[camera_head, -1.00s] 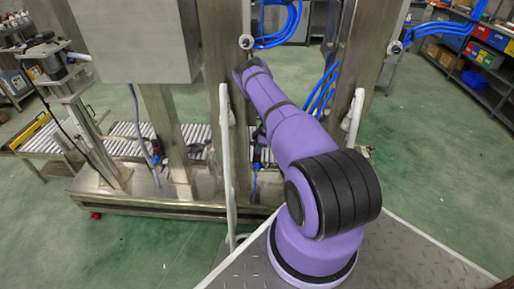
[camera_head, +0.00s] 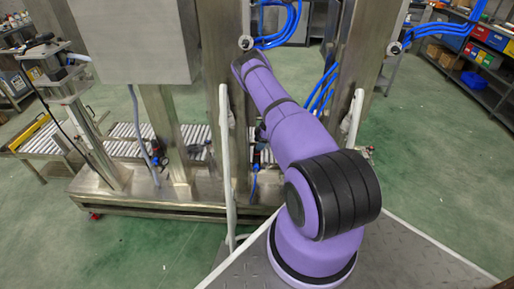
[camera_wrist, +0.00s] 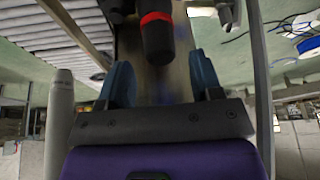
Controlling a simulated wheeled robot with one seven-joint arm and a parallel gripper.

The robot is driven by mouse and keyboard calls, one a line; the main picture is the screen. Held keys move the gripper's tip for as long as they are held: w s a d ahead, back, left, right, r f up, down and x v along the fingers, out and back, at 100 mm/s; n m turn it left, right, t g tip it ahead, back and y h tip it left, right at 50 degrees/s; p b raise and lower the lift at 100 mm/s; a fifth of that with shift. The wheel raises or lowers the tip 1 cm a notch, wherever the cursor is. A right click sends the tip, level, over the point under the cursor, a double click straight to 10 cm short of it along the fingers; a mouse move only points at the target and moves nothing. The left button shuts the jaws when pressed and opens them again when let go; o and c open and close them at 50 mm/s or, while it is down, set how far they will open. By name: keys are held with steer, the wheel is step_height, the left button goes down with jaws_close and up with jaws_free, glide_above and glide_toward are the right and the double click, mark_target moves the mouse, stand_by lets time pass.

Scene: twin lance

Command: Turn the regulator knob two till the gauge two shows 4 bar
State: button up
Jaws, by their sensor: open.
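In the wrist view a black cylindrical part with a red ring (camera_wrist: 157,38), apparently a regulator knob, points toward my gripper (camera_wrist: 161,78). The two blue-grey fingers are apart on either side of its line, and its near end lies a little beyond or between the tips; I see no contact. I cannot tell whether it is knob two. In the head view my arm hides the gripper and that part. Small round fittings (camera_head: 247,43) and (camera_head: 396,47) sit on the steel posts; no gauge reading is legible, and gauge two cannot be made out.
A steel post (camera_head: 222,60) stands close by my arm's far end, with blue hoses (camera_head: 283,28) beside it. White rails (camera_head: 227,165) and (camera_head: 355,118) flank the arm. A roller conveyor (camera_head: 125,140) and a grey box (camera_head: 135,40) are to the left. Green floor lies open at the right.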

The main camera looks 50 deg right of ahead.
steer(key=v, duration=0.7)
steer(key=shift+r, duration=0.1)
